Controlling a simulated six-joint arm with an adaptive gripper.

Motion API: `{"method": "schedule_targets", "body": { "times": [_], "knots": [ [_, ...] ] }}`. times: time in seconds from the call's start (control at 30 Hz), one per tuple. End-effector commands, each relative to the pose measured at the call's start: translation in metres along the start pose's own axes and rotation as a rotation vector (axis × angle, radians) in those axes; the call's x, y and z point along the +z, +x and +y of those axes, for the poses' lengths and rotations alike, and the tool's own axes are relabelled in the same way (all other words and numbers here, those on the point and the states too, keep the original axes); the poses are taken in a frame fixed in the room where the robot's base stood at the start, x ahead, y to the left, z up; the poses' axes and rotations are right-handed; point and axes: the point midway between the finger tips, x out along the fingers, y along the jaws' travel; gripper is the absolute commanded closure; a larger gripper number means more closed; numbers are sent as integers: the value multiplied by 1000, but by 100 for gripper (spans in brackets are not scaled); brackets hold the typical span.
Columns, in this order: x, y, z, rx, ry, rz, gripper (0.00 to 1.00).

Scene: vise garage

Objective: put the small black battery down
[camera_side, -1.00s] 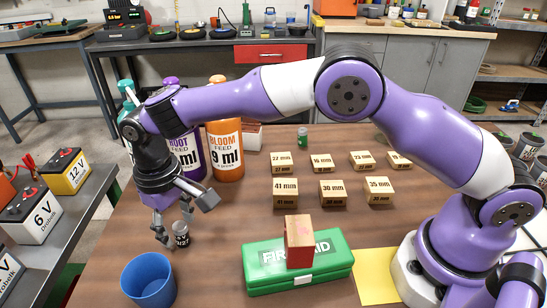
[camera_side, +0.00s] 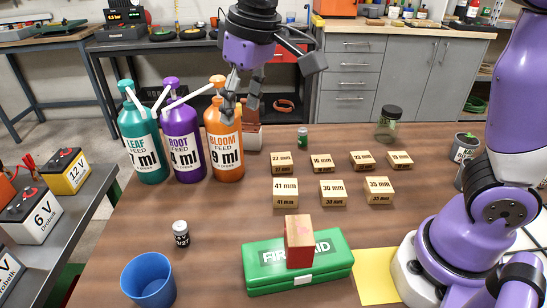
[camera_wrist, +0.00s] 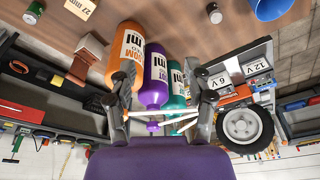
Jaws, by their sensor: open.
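A small black cylinder (camera_side: 181,240) with a pale cap and white lettering stands upright on the wooden table, behind the blue cup. It looks more like a small jar than a battery, and I see no other small black battery. It also shows at the top of the wrist view (camera_wrist: 215,14). My gripper (camera_side: 240,98) is raised high near the orange bottle, well away from the black cylinder. In the wrist view my gripper's fingers (camera_wrist: 160,78) are spread apart with nothing held; the bottles show behind them.
Teal (camera_side: 143,140), purple (camera_side: 181,142) and orange (camera_side: 225,145) bottles stand at the back left. A blue cup (camera_side: 148,282) is at the front left. A green first-aid box (camera_side: 330,270) bears a reddish block (camera_side: 299,243). Several labelled wooden blocks (camera_side: 285,194) stand mid-table.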

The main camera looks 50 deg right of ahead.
Motion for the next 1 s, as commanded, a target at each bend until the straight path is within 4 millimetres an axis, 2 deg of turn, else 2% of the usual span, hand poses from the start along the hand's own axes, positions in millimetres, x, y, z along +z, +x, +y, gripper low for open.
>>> {"method": "schedule_targets", "body": {
  "times": [0.03, 0.1, 0.2, 0.3, 0.4, 0.6, 1.0],
  "knots": [
    [19, -10, 18, 6, 27, 40, 40],
    [46, -16, 36, 16, 57, 92, 40],
    [84, -16, 56, 35, 95, 157, 40],
    [116, -8, 68, 53, 124, 210, 40],
    [137, 1, 74, 67, 143, 245, 40],
    [152, 10, 77, 77, 155, 267, 40],
    [152, 10, 77, 77, 154, 265, 40]
  ]
}}
